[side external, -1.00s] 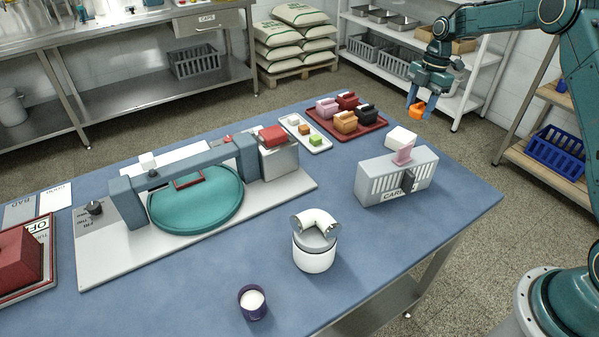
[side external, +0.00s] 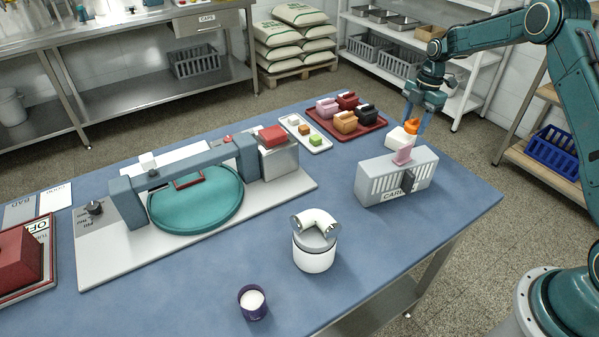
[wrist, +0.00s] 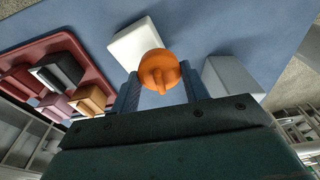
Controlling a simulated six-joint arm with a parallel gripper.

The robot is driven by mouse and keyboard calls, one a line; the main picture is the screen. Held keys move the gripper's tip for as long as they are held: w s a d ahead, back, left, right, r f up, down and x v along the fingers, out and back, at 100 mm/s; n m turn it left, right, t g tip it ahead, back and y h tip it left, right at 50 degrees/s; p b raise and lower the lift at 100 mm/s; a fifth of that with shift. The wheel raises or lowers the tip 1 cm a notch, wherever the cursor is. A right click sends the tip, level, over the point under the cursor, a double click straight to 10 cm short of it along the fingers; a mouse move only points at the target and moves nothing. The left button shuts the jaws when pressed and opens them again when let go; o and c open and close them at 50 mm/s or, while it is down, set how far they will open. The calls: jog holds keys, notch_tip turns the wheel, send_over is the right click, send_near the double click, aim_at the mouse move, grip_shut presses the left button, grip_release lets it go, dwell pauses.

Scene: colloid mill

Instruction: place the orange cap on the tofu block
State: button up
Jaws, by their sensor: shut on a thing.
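The orange cap (side external: 411,127) is held between the fingers of my gripper (side external: 415,118), which is shut on it. The tofu block, a white block (side external: 398,139), sits on the blue table behind the grey slotted box. In the side view the cap overlaps the block's top right part. In the wrist view the cap (wrist: 158,70) covers the lower right edge of the white block (wrist: 132,45), between my gripper's fingers (wrist: 160,88). I cannot tell whether the cap touches the block.
The grey slotted box (side external: 378,184) with a pink piece (side external: 403,156) on top stands close in front of the block. A red tray (side external: 325,127) with several coloured blocks lies to the left. The table's right edge is near. Bare table (side external: 455,190) lies right of the box.

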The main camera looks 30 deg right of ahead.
aim_at(415, 123)
jog(key=shift+f, duration=1.45)
jog(key=shift+f, duration=0.15)
jog(key=o, duration=1)
jog(key=r, duration=0.4)
jog(key=d+r, duration=0.1)
jog(key=r, duration=0.6)
jog(key=shift+d+r, duration=0.35)
jog(key=shift+r, duration=0.25)
